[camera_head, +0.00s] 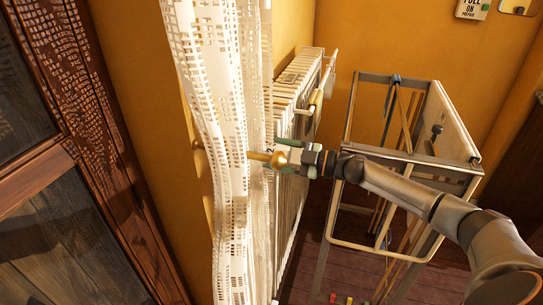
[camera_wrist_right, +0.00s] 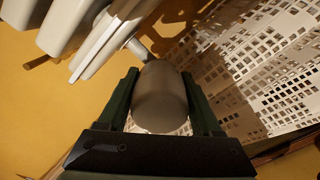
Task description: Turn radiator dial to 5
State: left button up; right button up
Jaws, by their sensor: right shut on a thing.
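The radiator dial (camera_wrist_right: 161,98) is a rounded grey-brown cylinder in the right wrist view. A thin stem joins it towards the white radiator (camera_head: 293,85) at upper left of that view. My right gripper (camera_wrist_right: 159,74) is shut around the dial, with one dark green finger on each side. In the head view, my right gripper (camera_head: 279,156) comes in from the right at the radiator's near end, around a brass-coloured knob. I cannot read a number on the dial. My left gripper is in neither view.
A white lace curtain (camera_head: 226,120) hangs close to the gripper and partly hides the radiator; it also shows in the right wrist view (camera_wrist_right: 260,65). A metal-framed rack (camera_head: 348,110) stands behind my right arm.

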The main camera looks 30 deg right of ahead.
jog(key=n+b, duration=0.2)
jog(key=n, duration=0.3)
jog(key=shift+f+n+b, duration=0.15)
jog(key=shift+n+b, duration=0.15)
jog(key=shift+n, duration=0.1)
jog(key=n+b, duration=0.2)
jog(key=n, duration=0.1)
jog(key=shift+n, duration=0.3)
jog(key=shift+n+b, duration=0.8)
jog(key=shift+n, duration=0.1)
jog(key=shift+n+b, duration=0.55)
jog(key=shift+n, duration=0.25)
jog(key=shift+n+b, duration=0.3)
jog(key=shift+r+n+b, duration=0.2)
jog(key=shift+n+b, duration=0.45)
jog(key=shift+n, duration=0.35)
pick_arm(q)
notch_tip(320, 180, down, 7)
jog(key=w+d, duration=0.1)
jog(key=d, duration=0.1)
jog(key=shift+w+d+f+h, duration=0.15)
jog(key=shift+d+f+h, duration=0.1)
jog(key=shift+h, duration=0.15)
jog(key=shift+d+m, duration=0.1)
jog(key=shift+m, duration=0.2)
pick_arm(e)
jog(key=shift+r+n, duration=0.1)
jog(key=shift+n, duration=0.2)
